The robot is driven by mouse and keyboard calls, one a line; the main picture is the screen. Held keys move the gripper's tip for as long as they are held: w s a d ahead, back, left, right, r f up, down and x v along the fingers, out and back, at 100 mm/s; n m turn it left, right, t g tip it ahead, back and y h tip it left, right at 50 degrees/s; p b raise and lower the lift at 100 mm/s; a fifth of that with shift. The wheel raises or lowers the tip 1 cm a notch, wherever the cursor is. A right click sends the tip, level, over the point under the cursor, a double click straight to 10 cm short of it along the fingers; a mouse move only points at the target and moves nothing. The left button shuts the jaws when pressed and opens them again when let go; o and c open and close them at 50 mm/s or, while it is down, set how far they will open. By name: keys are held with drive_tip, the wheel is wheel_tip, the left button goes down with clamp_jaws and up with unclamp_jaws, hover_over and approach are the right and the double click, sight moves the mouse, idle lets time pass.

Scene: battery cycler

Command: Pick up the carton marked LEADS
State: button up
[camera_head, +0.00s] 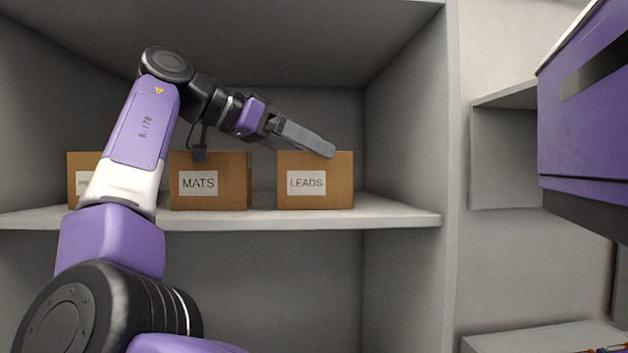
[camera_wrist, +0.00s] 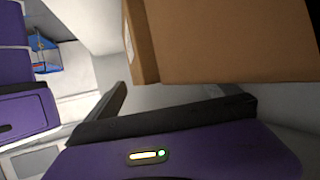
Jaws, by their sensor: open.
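The carton marked LEADS (camera_head: 330,185) is a brown box with a white label on its front. It stands upright on the shelf, right of the MATS carton. My gripper (camera_head: 318,147) is at its top edge in the head view, with a grey finger overlapping the carton's upper part. In the wrist view a brown carton (camera_wrist: 220,40) fills the top, with a sliver of white label at its left side. My open gripper (camera_wrist: 166,90) has its fingers below that carton in the picture, with nothing held between them. I cannot tell whether a finger touches the carton.
The MATS carton (camera_head: 212,199) stands to the left with a gap between. Another carton (camera_head: 80,165) is partly hidden behind my arm. The shelf board (camera_head: 390,215) and the cabinet's right side wall (camera_head: 405,120) bound the space. A blue-framed item (camera_wrist: 46,55) shows in the wrist view.

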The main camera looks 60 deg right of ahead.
drive_tip(key=shift+f, duration=0.1)
clamp_jaws()
idle(0.4)
